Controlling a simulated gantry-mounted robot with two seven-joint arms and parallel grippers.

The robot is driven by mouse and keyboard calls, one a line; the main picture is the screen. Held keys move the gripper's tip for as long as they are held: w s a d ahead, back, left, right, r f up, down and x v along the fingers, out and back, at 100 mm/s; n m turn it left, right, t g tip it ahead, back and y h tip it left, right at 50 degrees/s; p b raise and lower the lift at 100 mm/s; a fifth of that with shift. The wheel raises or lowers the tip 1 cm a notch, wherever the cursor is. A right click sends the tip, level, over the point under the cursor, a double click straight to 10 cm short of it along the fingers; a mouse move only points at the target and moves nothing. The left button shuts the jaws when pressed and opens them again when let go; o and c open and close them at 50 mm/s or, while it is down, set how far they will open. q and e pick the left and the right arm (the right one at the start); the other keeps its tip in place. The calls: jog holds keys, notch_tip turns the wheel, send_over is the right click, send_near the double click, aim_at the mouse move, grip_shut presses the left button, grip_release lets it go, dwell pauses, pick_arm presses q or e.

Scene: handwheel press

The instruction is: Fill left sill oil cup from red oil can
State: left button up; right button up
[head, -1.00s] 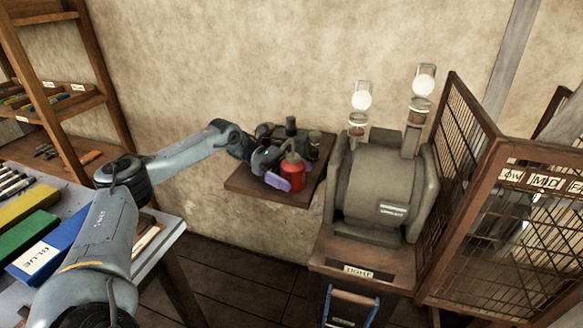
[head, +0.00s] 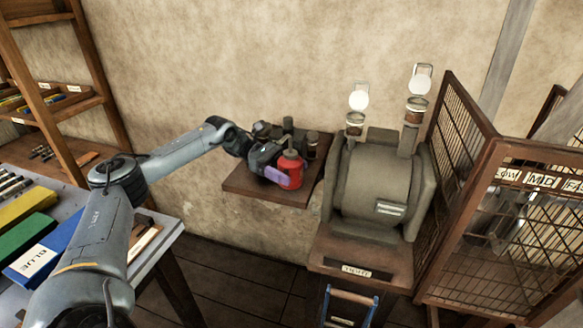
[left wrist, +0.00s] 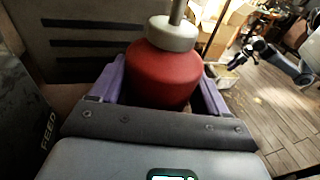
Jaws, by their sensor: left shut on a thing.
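The red oil can (head: 291,170), with a grey collar and spout, stands upright at the wooden wall shelf (head: 245,190). My left gripper (head: 280,172) is shut on the can, with its purple fingers on both sides of the red body. In the left wrist view the can (left wrist: 163,75) sits between the purple fingers, its grey neck pointing up. Whether the can's base touches the shelf is unclear. Two glass-topped oil cups, the left one (head: 355,122) and the right one (head: 415,108), stand on the grey machine.
The grey machine (head: 372,185) stands right of the shelf, with a gap between. Dark containers (head: 312,145) crowd the shelf behind the can. An open mesh guard (head: 465,135) stands to the machine's right. A bench with colored boxes (head: 45,250) is at left.

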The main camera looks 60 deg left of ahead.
aim_at(289, 157)
pick_arm(q)
jog(key=shift+r+p, duration=0.35)
jog(key=shift+r, duration=1.65)
